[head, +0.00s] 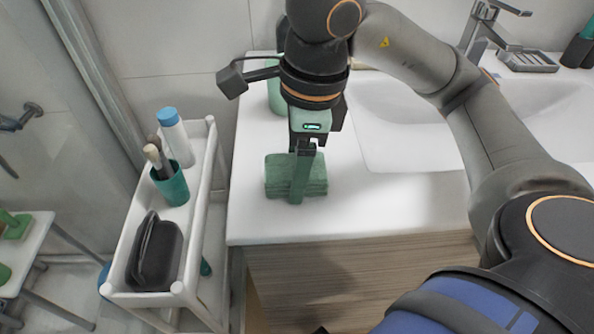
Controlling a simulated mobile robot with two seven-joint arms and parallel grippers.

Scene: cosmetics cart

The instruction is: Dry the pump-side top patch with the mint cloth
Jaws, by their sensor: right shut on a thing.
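The folded mint cloth (278,178) lies on the white counter near its front left edge. My right gripper (302,178) points down at the cloth and is shut on it, with one finger in front of its near side. The cloth appears flat and touching the counter, or very close to it. A mint bottle (275,98) stands behind my right arm; its top is hidden, so I cannot tell whether it has a pump. I cannot make out a wet patch on the counter or cart. My left gripper is out of view.
A white cart (212,165) stands left of the counter, with a blue-capped bottle (176,138), a teal brush cup (171,186) and a black case (158,255) on top. A sink basin (395,150) and faucet (482,25) lie to the right.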

